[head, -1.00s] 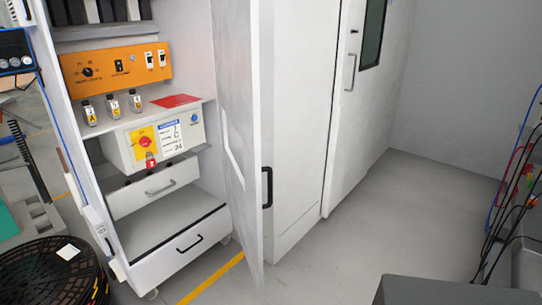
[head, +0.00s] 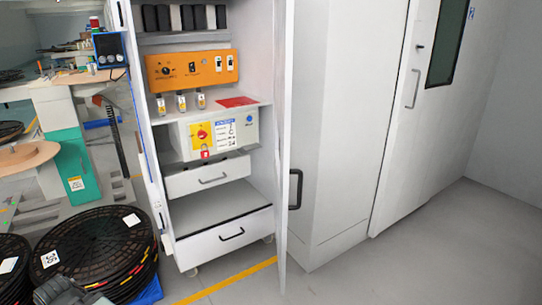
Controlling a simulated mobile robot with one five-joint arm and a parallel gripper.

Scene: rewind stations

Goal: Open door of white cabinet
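The white cabinet (head: 222,210) stands at the centre left with its front open, so its shelves and drawers show. Its door (head: 284,120) is swung out toward me and appears nearly edge-on. A black handle (head: 296,188) sticks out on the right side of the door. Inside are an orange control panel (head: 191,68), a white box with a red knob on yellow (head: 214,132) and two drawers, the lower one (head: 222,237) with a black handle. My gripper is not recognisable in view.
Stacked black reels (head: 92,250) stand on the floor at lower left, with a grey object (head: 72,293) at the bottom edge that I cannot identify. A closed white door (head: 412,130) with a window is at right. The floor at lower right (head: 430,265) is clear.

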